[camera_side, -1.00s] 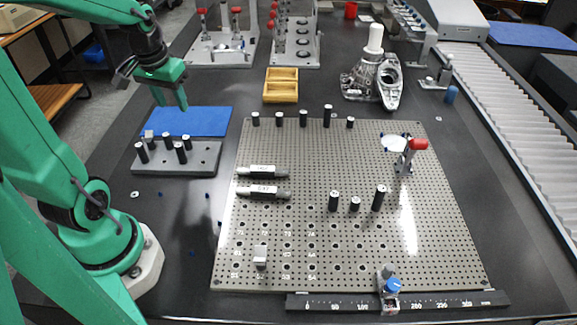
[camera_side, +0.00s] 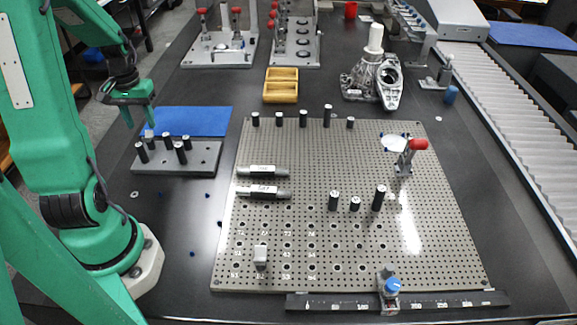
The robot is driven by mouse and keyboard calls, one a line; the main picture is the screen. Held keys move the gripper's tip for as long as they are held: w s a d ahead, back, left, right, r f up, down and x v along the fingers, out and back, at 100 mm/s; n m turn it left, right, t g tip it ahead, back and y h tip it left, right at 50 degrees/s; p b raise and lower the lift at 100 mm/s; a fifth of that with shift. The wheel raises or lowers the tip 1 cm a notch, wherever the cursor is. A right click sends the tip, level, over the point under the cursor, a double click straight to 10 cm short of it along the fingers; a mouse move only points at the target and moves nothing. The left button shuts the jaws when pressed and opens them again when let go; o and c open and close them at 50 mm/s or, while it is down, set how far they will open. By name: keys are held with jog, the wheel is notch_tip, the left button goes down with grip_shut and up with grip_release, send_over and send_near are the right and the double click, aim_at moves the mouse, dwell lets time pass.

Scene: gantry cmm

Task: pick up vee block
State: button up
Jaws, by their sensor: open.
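My green gripper (camera_side: 140,121) is open and empty, pointing down at the left, above the back left of the grey pin rack (camera_side: 200,166). A small grey block (camera_side: 149,134) shows at the rack's back left, just below the right finger. Another small pale block (camera_side: 260,256) stands upright near the front left of the perforated plate (camera_side: 330,280), well away from my gripper. Both are too small to tell which is the vee block. No contact between my gripper and either block is visible.
Several black pins (camera_side: 168,138) stand in the rack, close to my gripper. A blue mat (camera_side: 200,121) lies behind it. Two labelled cylinders (camera_side: 262,172) lie on the plate, and a red-knobbed clamp (camera_side: 417,145) stands at its right. The dark table left of the plate is mostly clear.

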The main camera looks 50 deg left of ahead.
aim_at(147, 137)
jog(key=shift+w+d+f, duration=0.1)
jog(key=shift+d+f, duration=0.05)
jog(key=shift+f, duration=3.4)
grip_shut()
jog(key=shift+r, duration=0.15)
